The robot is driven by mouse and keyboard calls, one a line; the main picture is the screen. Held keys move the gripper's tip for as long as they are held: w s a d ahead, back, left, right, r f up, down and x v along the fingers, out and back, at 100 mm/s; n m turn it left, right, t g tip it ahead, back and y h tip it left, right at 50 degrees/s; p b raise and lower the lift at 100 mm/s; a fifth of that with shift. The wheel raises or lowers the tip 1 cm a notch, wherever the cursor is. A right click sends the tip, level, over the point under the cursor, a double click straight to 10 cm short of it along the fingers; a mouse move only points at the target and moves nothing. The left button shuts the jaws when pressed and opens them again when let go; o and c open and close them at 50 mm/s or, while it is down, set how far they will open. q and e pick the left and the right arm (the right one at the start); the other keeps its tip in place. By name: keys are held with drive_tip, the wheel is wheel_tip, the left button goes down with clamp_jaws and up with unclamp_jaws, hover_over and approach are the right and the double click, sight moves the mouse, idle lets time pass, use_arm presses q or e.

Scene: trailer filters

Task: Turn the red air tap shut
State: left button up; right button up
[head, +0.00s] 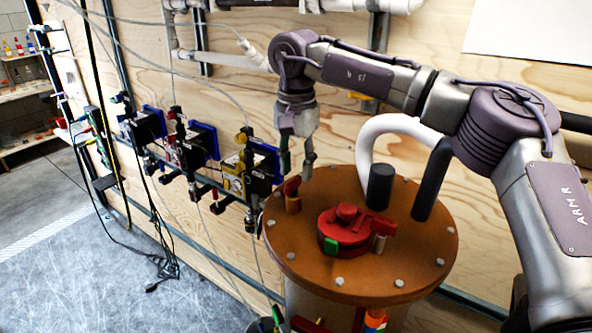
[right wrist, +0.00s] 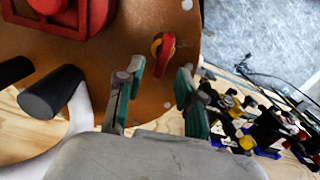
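The red air tap (head: 292,187) stands on a brassy stub near the left edge of the round orange-brown lid (head: 390,287). In the right wrist view the tap's red handle (right wrist: 164,53) lies just beyond the fingertips, roughly in line with the gap between them. My right gripper (head: 297,163) points down just above the tap. In the right wrist view my right gripper (right wrist: 160,72) is open, its two green-padded fingers apart with nothing between them. Whether a fingertip touches the tap cannot be told. My left gripper is not in view.
A larger red fitting (head: 345,228) sits mid-lid, with dark upright cylinders (head: 380,186) and a white curved pipe (head: 372,138) behind it. Several valve units with thin hoses (head: 262,170) line the plywood wall at left. Grey floor (head: 80,285) is open at lower left.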

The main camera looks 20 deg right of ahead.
sight(293, 185)
drive_tip(key=shift+a+f, duration=0.1)
drive_tip(key=shift+f, duration=0.35)
drive_tip(key=shift+s+a+f, duration=0.1)
drive_tip(key=shift+s+f, duration=0.1)
drive_tip(key=shift+f, duration=0.35)
clamp_jaws()
drive_tip(key=m+b, duration=0.1)
drive_tip(key=m, duration=0.3)
drive_tip(key=shift+s+m, duration=0.1)
drive_tip(key=shift+m, duration=0.2)
drive_tip(key=m+b, duration=0.1)
drive_tip(key=m, duration=0.2)
drive_tip(key=shift+s+m, duration=0.15)
drive_tip(key=shift+m, duration=0.15)
drive_tip(key=m+b, duration=0.1)
drive_tip(key=m, duration=0.4)
drive_tip(key=shift+s, duration=0.15)
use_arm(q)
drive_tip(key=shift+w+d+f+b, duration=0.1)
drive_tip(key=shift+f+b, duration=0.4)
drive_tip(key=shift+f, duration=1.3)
use_arm(e)
drive_tip(key=shift+s+m, duration=0.15)
drive_tip(key=shift+m, duration=2.25)
unclamp_jaws()
